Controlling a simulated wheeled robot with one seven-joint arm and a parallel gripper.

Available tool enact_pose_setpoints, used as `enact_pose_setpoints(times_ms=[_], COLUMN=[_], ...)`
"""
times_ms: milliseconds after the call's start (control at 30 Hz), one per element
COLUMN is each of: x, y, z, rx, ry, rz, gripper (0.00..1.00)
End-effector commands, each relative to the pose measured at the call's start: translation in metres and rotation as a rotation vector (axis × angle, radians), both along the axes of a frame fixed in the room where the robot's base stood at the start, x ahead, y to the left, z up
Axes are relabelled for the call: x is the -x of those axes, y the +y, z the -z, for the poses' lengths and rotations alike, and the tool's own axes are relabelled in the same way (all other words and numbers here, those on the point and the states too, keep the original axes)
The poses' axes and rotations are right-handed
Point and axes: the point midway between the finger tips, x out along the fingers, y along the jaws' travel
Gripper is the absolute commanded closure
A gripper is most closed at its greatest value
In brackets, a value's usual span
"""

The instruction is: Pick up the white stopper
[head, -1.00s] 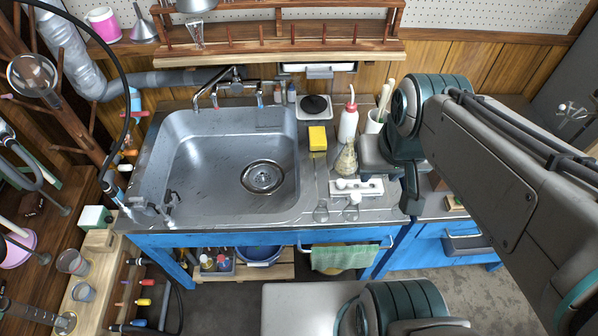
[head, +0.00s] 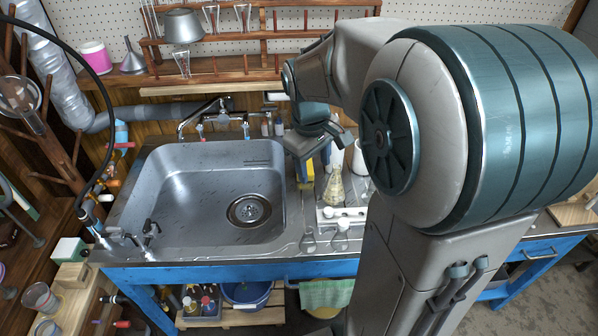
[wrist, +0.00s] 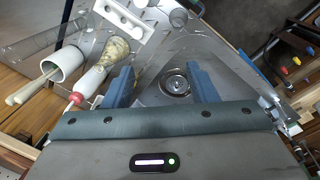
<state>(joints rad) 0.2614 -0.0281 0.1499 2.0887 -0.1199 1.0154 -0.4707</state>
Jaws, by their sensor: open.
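A white holder block (head: 322,221) lies on the counter right of the sink, with small white rounded pieces (head: 328,212) on it. One of these may be the white stopper; they are too small to tell apart.
A white cup with sticks (wrist: 62,63) and a red-tipped bottle (wrist: 75,98) are close by. The sink (head: 190,195) is empty. A wooden rack (head: 262,75) hangs behind.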

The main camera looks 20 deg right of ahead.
Motion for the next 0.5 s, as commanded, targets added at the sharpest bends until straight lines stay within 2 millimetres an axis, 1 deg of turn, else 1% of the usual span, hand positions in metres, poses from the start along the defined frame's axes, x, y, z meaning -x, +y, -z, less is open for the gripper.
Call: enact_pose_setpoints(times_ms=[33, 100, 200, 333, 400, 500], x=[-0.015, -0.033, -0.054, -0.072, -0.079, -0.083], y=[-0.011, -0.023, -0.039, -0.057, -0.062, -0.068], z=[0.026, 0.045, 0.071, 0.097, 0.105, 0.113], rx=[0.0, -0.002, -0.012, -0.027, -0.034, -0.039], ry=[0.033, 0.07, 0.112, 0.151, 0.162, 0.172], rz=[-0.033, -0.089, -0.158, -0.225, -0.25, -0.268], gripper=[0.48, 0.48, 0.48, 0.48, 0.48, 0.48])
